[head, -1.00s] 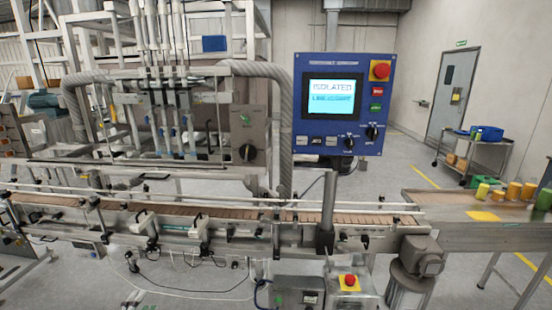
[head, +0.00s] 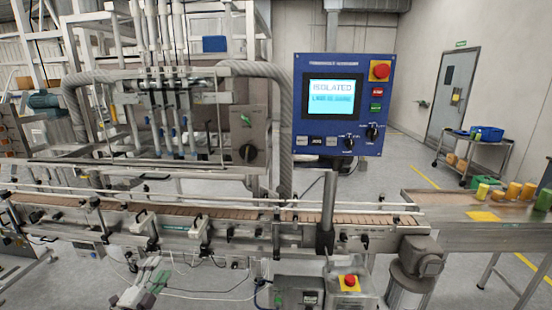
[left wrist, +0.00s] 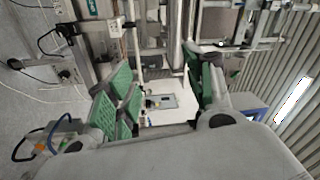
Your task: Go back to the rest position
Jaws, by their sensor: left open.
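My left gripper (head: 146,284) shows low in the head view, left of centre, in front of the conveyor. It is light grey with green finger pads. In the left wrist view the two padded fingers (left wrist: 162,84) stand well apart, with nothing between them. My right gripper is not in view. The filling machine (head: 170,118) with its row of nozzles stands behind the conveyor (head: 262,213). The blue control panel (head: 343,104) has a lit screen reading "ISOLATED"; the line below is too small to read surely.
A box with a red emergency stop button (head: 348,281) stands low in front of the conveyor. The side table (head: 455,203) at right holds several green and yellow-orange containers. A trolley (head: 475,151) stands behind. Open floor (head: 215,284) lies below the conveyor.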

